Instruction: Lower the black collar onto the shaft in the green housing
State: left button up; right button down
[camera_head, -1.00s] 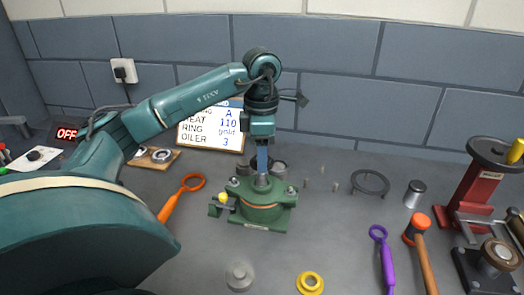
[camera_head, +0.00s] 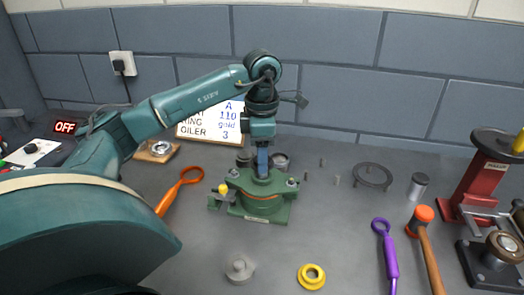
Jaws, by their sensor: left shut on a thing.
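The green housing (camera_head: 265,207) stands on the bench in the middle of the view, with a yellow knob (camera_head: 223,189) at its left. My left gripper (camera_head: 262,172) points straight down over the housing's centre, its fingertips at the housing's top. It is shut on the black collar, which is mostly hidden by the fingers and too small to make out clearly. The shaft is hidden under the gripper, so I cannot tell whether the collar is around it. My right gripper is not in view.
Two round metal parts stand close behind the housing, one at the right (camera_head: 280,161). A yellow ring (camera_head: 312,276) and grey part (camera_head: 239,268) are in front.

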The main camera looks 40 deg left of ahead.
pick_arm(q)
jog(key=shift+f+b, duration=0.3)
jog(key=shift+f, duration=0.4)
jog(key=shift+f, duration=0.25)
dwell(0.8)
jog(key=o, duration=1)
jog(key=shift+o, duration=0.2)
notch_tip(320, 180, up, 7)
jog(key=p, duration=0.5)
jog(key=shift+f, duration=0.15)
